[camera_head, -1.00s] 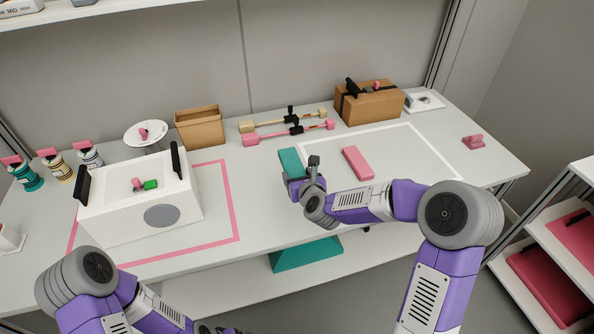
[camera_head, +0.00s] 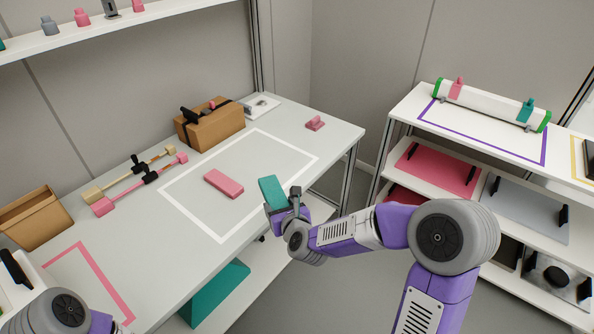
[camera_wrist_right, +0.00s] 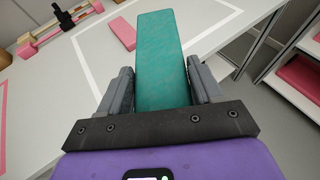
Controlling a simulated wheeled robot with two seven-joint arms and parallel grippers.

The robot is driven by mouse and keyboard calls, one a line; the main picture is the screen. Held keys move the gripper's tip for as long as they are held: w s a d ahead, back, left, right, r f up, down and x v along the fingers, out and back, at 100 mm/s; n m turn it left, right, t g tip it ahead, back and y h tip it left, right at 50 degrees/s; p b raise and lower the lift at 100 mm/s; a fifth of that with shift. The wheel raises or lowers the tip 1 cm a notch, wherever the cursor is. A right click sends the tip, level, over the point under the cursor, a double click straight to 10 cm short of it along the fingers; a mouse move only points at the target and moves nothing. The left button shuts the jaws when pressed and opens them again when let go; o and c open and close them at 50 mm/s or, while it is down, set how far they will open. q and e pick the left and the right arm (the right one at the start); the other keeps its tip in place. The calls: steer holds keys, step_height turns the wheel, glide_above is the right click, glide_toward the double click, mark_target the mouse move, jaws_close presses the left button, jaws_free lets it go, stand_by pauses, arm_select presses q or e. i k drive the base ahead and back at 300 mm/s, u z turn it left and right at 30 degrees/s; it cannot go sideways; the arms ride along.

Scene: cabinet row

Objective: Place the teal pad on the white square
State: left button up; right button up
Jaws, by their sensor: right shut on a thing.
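The teal pad (camera_head: 272,190) is held in my right gripper (camera_head: 284,206), tilted, by the front right side of the white square. The white square is a white outline (camera_head: 286,143) on the grey table. In the head view the pad overlaps the square's front right edge; its height above the table is hard to tell. In the right wrist view the teal pad (camera_wrist_right: 160,62) stands out between the two fingers, and part of the white outline (camera_wrist_right: 84,62) shows beyond. My left gripper is out of view.
A pink pad (camera_head: 223,184) lies inside the white square. A cardboard box (camera_head: 212,127) and a barbell-like pink bar (camera_head: 140,185) lie behind it. A pink outline (camera_head: 105,285) is at left. A shelf unit (camera_head: 425,142) stands at right, across a floor gap.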

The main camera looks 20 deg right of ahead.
mark_target(257, 161)
steer(key=z, duration=1.55)
steer(key=i, duration=1.65)
steer(key=u, duration=3)
